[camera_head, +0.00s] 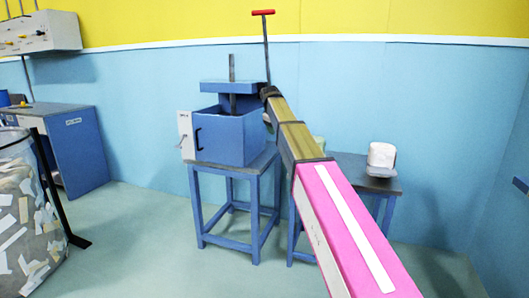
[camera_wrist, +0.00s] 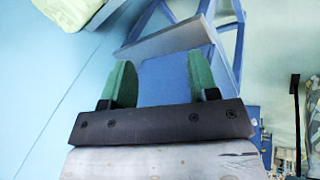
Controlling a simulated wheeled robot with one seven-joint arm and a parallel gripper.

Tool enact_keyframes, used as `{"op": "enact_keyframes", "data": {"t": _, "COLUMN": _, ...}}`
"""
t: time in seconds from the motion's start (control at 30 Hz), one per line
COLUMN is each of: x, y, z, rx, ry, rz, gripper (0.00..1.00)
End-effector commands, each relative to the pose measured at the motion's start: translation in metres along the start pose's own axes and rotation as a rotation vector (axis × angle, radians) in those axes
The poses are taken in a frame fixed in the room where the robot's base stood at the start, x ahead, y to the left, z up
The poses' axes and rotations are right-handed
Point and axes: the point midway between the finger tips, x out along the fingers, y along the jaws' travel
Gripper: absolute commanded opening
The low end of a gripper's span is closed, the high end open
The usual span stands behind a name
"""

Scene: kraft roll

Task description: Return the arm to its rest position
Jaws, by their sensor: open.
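My arm reaches forward from the lower right in the head view, its far end beside the blue press (camera_head: 228,135). The arm's own links hide most of my gripper there. In the wrist view my gripper (camera_wrist: 162,82) shows two green fingers standing wide apart, with nothing held between them. A blue surface lies beyond the fingers, with a grey slab edge (camera_wrist: 172,40) above it. I cannot tell how far the fingers are from that surface.
The press stands on a blue stand (camera_head: 232,176). A white roll (camera_head: 381,156) sits on a small table (camera_head: 376,184) right of my arm. A rod with a red handle (camera_head: 263,12) rises behind the arm's end. A blue cabinet (camera_head: 75,150) and scrap-filled bin (camera_head: 28,215) stand left.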

Motion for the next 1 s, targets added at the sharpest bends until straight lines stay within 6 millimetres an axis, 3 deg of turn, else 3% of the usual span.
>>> {"op": "enact_keyframes", "data": {"t": 0.03, "x": 0.025, "y": -0.017, "z": 0.027, "rx": 0.027, "ry": -0.013, "rz": -0.019, "gripper": 0.55}}
{"op": "enact_keyframes", "data": {"t": 0.2, "x": 0.092, "y": -0.059, "z": 0.088, "rx": 0.127, "ry": -0.044, "rz": -0.071, "gripper": 0.55}}
{"op": "enact_keyframes", "data": {"t": 0.5, "x": 0.184, "y": -0.139, "z": 0.204, "rx": 0.313, "ry": -0.110, "rz": -0.159, "gripper": 0.55}}
{"op": "enact_keyframes", "data": {"t": 0.8, "x": 0.239, "y": -0.225, "z": 0.323, "rx": 0.514, "ry": -0.188, "rz": -0.239, "gripper": 0.55}}
{"op": "enact_keyframes", "data": {"t": 1.0, "x": 0.256, "y": -0.279, "z": 0.395, "rx": 0.645, "ry": -0.243, "rz": -0.283, "gripper": 0.55}}
